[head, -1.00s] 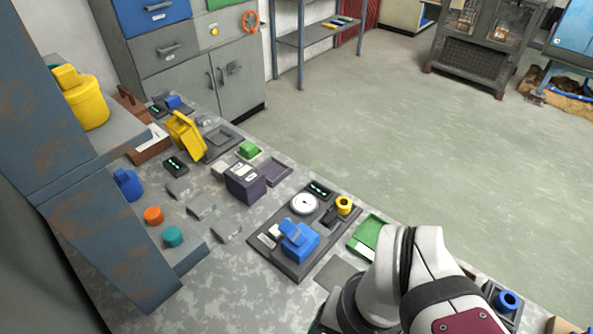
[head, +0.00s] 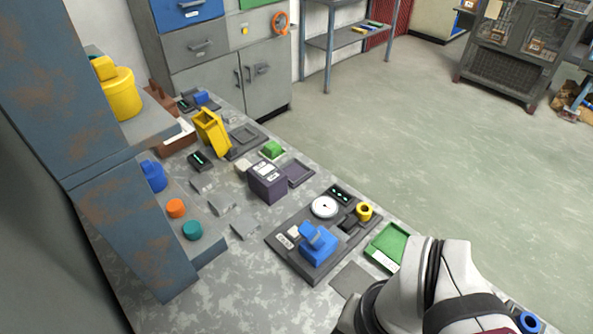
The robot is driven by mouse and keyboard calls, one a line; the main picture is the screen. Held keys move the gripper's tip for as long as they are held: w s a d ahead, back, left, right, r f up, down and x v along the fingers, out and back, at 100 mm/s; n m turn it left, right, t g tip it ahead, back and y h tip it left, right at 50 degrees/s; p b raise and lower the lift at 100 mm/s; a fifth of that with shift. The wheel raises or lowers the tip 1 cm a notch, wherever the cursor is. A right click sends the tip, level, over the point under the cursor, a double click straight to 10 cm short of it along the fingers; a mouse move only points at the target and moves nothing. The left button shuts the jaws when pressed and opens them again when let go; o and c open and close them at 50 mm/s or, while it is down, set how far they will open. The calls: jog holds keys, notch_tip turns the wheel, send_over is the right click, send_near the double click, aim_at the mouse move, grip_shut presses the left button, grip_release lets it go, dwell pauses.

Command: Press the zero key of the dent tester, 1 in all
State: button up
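A dark grey plate (head: 283,243) on the bench carries a white round dial (head: 324,207), a blue block-like part (head: 318,247), a small display with green marks (head: 341,194) and a yellow ring-shaped part (head: 364,211). This looks like the dent tester. A small black block (head: 348,222) sits beside the dial, and a small pale piece (head: 293,231) sits left of the blue part. I cannot tell which piece is the zero key. My white arm shows at the lower right, but my gripper is outside the view.
A dark purple box (head: 267,187) stands left of the plate. A green tray (head: 387,243) lies to its right, near my arm. A blue-grey shelf (head: 130,218) with a yellow canister (head: 122,95) rises at the left. Bare bench shows left of the plate.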

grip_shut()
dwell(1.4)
